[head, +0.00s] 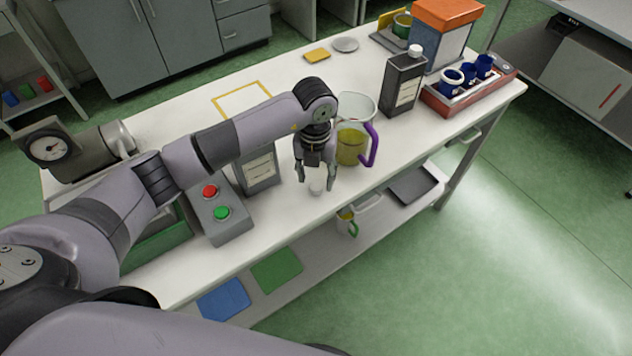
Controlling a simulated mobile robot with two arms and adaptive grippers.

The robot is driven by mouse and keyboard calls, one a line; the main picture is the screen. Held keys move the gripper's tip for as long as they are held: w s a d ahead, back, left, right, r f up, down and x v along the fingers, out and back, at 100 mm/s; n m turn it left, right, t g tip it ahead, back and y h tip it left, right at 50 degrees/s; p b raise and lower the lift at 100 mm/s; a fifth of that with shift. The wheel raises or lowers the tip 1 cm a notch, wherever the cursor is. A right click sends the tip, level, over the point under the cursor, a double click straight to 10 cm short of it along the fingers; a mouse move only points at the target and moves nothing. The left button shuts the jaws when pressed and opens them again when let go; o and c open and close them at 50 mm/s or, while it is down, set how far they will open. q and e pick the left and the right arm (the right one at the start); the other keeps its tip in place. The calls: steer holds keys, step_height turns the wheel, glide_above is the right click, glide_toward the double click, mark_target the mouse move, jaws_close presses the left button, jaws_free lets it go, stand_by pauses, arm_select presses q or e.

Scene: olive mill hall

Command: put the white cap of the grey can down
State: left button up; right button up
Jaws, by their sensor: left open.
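A small white cap (317,187) shows between the fingertips of my left gripper (315,182), low over the white table. It appears to rest on the table top. The left gripper points down and is open, with a finger on either side of the cap. A grey can (260,172) with a pale label stands left of the gripper; my left arm hides its top. A second dark grey can (403,88) with a white cap on it stands further right. My right gripper is not in view.
A jug (352,148) with yellow-green liquid and a purple handle stands close right of the gripper. A button box (226,220) with red and green buttons is on the left. A red tray (440,105) with blue cups stands at the right end. The table's front edge is near.

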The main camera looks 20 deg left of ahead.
mark_target(315, 186)
arm_select(q)
step_height(315, 186, up, 9)
steer(key=b, duration=0.1)
steer(key=shift+s+f, duration=0.1)
steer(key=shift+f, duration=0.1)
stand_by(0.5)
